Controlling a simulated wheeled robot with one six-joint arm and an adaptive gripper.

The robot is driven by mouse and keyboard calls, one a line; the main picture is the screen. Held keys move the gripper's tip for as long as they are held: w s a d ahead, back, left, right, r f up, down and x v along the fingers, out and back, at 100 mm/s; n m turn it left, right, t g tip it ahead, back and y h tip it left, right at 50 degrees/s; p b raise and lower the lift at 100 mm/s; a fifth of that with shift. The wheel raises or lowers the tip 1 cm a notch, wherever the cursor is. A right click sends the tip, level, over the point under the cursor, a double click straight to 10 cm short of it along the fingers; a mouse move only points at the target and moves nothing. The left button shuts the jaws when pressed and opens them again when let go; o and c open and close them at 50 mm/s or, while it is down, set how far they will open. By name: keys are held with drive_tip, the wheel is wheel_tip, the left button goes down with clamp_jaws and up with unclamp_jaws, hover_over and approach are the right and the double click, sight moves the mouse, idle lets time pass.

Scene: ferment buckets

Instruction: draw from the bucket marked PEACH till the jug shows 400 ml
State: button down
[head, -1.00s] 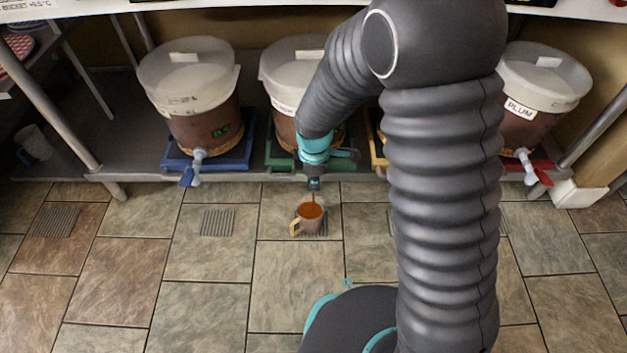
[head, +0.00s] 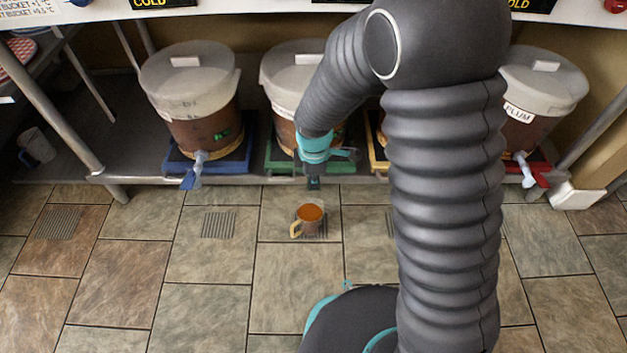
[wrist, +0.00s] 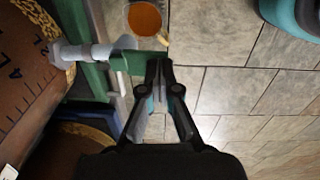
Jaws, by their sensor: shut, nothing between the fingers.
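A jug (head: 309,219) with a pale yellow handle stands on the floor over a drain grate, with orange liquid inside; it also shows in the wrist view (wrist: 145,18). I cannot read its level marks. The lidded bucket (head: 290,70) on the green tray stands behind it, mostly hidden by my arm, its label unreadable. In the wrist view its white tap (wrist: 85,53) has a green lever (wrist: 128,62). My gripper (wrist: 160,66) is shut and empty, its tips at the lever's end, seemingly touching it. No stream shows between tap and jug.
A bucket (head: 188,80) on a blue tray stands to the left. A bucket marked PLUM (head: 545,85) on a red tray stands to the right. A yellow tray (head: 378,142) is mostly behind my arm. A mug (head: 36,146) sits far left.

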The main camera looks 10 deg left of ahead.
wheel_tip(320, 180, up, 10)
drive_tip(key=w+p, duration=0.1)
drive_tip(key=p, duration=0.6)
drive_tip(key=shift+w+a, duration=0.15)
drive_tip(key=shift+w, duration=0.15)
drive_tip(key=shift+f, duration=0.1)
